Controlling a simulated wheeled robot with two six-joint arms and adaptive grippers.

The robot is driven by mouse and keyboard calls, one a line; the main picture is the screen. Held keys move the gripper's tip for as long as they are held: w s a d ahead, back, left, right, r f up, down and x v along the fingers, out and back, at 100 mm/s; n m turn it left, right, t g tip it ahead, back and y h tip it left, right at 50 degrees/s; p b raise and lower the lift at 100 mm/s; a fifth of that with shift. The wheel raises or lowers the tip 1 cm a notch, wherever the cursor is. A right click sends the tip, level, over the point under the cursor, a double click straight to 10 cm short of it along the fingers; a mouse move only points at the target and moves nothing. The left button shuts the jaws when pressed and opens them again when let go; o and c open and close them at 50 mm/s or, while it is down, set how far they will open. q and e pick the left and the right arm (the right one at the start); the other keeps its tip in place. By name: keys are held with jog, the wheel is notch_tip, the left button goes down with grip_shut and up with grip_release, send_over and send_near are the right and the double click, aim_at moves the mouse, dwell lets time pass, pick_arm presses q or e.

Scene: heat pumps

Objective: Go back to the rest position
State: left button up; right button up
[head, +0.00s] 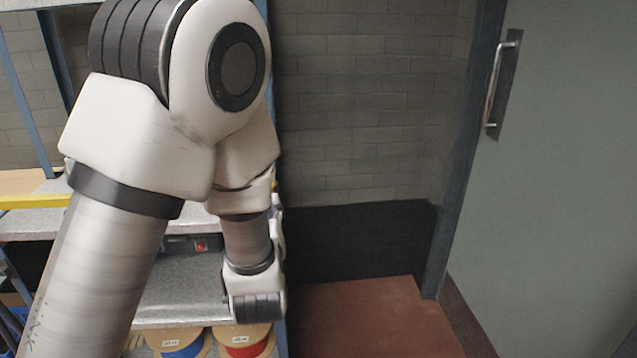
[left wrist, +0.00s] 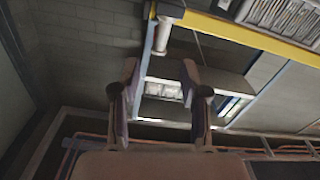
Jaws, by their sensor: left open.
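My left arm fills the left half of the head view, bent at a large white joint, with its lower links hanging down in front of a shelf. Its gripper fingers do not show there. In the left wrist view my left gripper (left wrist: 160,90) shows two fingers spread well apart, with nothing between them. Beyond the fingertips are a blue shelf post and part of a shelf. My right gripper is in neither view.
A shelf unit (head: 190,290) stands behind my arm, with cable spools (head: 243,340) at the bottom. A grey door (head: 560,190) with a metal handle (head: 495,85) is at the right. Red-brown floor (head: 365,315) lies clear between them, before a brick wall (head: 370,110).

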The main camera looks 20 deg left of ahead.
pick_arm(q)
jog(key=s+d+f+m+g+h+p, duration=0.15)
jog(key=s+f, duration=0.25)
jog(key=f, duration=0.6)
jog(key=s+f+m+g+h+p, duration=0.1)
jog(key=s+f+g+h, duration=0.15)
jog(key=f, duration=0.65)
jog(key=s+d+f+m+g+h+p, duration=0.1)
jog(key=s+f+g, duration=0.25)
jog(key=f, duration=0.65)
jog(key=s+d+f+m+g+h, duration=0.2)
jog(key=s+d+f+g, duration=0.1)
jog(key=s, duration=0.5)
jog(key=s+d+f+m+g+h, duration=0.2)
jog(key=s+d+f+m+g, duration=0.1)
jog(key=s, duration=0.6)
notch_tip(320, 180, down, 3)
jog(key=shift+d+f+g+h, duration=0.2)
jog(key=shift+d+g+h, duration=0.25)
jog(key=shift+g, duration=0.5)
jog(key=shift+s, duration=0.1)
